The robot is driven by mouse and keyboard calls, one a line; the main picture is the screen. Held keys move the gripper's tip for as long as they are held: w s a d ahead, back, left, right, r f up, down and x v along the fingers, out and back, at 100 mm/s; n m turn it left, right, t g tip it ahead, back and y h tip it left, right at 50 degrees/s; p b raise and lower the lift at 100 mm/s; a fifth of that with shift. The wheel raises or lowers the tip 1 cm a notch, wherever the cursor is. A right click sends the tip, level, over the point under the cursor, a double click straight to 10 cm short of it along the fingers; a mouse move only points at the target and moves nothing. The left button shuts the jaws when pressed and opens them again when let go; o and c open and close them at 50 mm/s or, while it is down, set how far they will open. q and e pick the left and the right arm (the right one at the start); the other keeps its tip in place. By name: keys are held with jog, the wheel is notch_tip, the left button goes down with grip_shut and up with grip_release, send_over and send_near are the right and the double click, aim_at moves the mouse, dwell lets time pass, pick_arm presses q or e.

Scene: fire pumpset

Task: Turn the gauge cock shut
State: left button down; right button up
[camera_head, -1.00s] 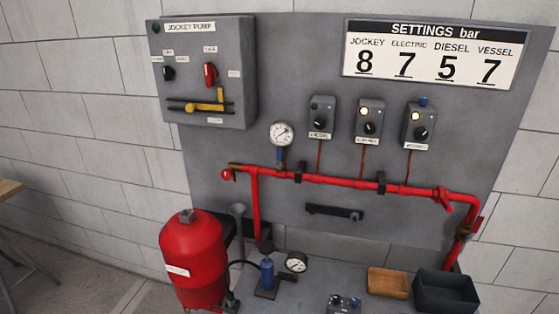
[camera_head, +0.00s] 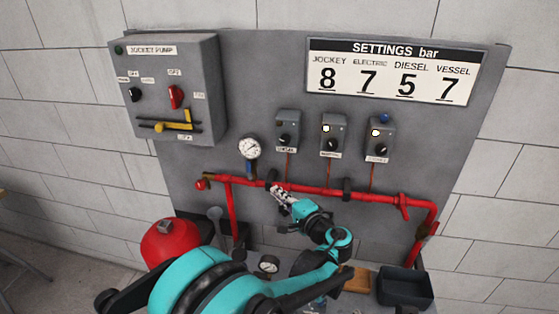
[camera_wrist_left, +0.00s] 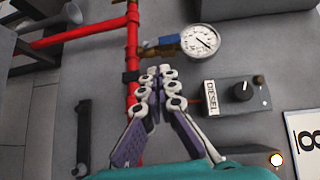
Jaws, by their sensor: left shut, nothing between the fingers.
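The gauge cock (camera_head: 249,169) is the small blue handle below the round white-faced pressure gauge (camera_head: 249,148), on the stem rising from the red pipe. In the left wrist view the blue handle (camera_wrist_left: 168,39) lies roughly in line with the brass stem, beside the gauge (camera_wrist_left: 200,40). My left gripper (camera_head: 277,189) is shut and empty, in front of the red pipe, below and right of the cock. In the left wrist view its fingertips (camera_wrist_left: 160,72) are together, close to the cock but apart from it. My right gripper is not in view.
Three grey switch boxes, one labelled DIESEL (camera_wrist_left: 237,95), stand right of the gauge. The jockey pump panel (camera_head: 170,90) is upper left. The red pipe (camera_head: 325,192) crosses the board. A red vessel (camera_head: 168,243) and dark bin (camera_head: 405,288) are below.

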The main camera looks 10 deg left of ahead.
aim_at(249, 171)
pick_arm(q)
jog(key=shift+m+t, duration=0.3)
jog(key=shift+t, duration=0.3)
jog(key=x, duration=0.3)
jog(key=b+x, duration=0.1)
jog(key=x, duration=0.3)
jog(key=r+x, duration=0.1)
jog(key=x, duration=0.2)
jog(key=shift+w, duration=0.55)
jog(key=shift+a, duration=0.6)
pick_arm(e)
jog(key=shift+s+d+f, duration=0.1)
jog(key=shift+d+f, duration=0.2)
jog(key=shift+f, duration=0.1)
